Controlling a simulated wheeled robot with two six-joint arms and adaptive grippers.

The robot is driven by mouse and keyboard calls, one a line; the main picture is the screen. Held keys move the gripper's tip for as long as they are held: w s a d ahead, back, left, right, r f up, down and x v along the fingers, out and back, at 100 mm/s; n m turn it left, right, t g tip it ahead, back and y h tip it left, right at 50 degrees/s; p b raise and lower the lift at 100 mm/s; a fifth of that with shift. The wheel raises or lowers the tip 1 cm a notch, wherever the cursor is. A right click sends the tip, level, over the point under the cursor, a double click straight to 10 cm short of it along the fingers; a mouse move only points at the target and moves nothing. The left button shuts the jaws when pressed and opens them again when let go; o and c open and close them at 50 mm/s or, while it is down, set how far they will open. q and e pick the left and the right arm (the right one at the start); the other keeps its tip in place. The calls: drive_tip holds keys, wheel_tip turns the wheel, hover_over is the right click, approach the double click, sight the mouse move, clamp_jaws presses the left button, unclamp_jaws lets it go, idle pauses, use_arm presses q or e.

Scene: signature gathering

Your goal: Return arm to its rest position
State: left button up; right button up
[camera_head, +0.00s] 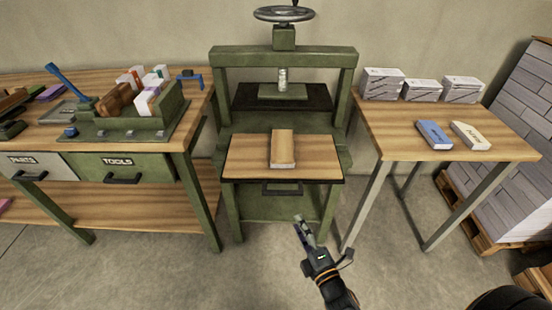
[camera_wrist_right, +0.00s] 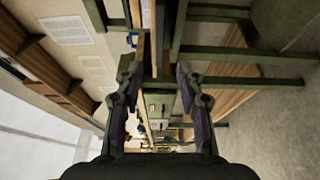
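My right gripper (camera_head: 300,222) is in the lower middle of the head view, in front of the green press and a little right of centre, apart from it. In the right wrist view its two fingers (camera_wrist_right: 156,80) stand apart with nothing between them. My left gripper is in neither view. A wooden block (camera_head: 282,148) lies on the wooden board (camera_head: 240,160) at the front of the green press (camera_head: 347,95).
The workbench (camera_head: 150,222) at left carries a green rack (camera_head: 172,105) with several books. The right table (camera_head: 510,148) holds paper stacks (camera_head: 382,84), a blue block (camera_head: 433,134) and a pale block (camera_head: 470,135). Open floor (camera_head: 255,275) lies in front.

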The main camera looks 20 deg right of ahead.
drive_tip(key=shift+f, duration=0.1)
drive_tip(key=s+d+f+m+g+h+p, duration=0.15)
drive_tip(key=s+f+m+g, duration=0.3)
drive_tip(key=f, duration=0.75)
drive_tip(key=s+d+f+m+g+p, duration=0.2)
drive_tip(key=s+f+m+g, duration=0.25)
drive_tip(key=f, duration=0.85)
drive_tip(key=s+d+f+m+g+p, duration=0.1)
drive_tip(key=s+d+f+m+g, duration=0.1)
drive_tip(key=s, duration=0.6)
drive_tip(key=s+d+f+m+g+p, duration=0.1)
drive_tip(key=s+d+f+m+g, duration=0.1)
drive_tip(key=s+f, duration=0.5)
drive_tip(key=s+d+f+m+g+h+p, duration=0.1)
drive_tip(key=s+d+f+m+g, duration=0.1)
drive_tip(key=s+m, duration=0.4)
wheel_tip(320, 180, down, 2)
drive_tip(key=s+g, duration=0.1)
drive_tip(key=s, duration=0.1)
drive_tip(key=shift+s+d+f+g, duration=0.2)
drive_tip(key=shift+s+d+g, duration=0.1)
drive_tip(key=shift+s+g, duration=0.1)
drive_tip(key=shift+w, duration=0.1)
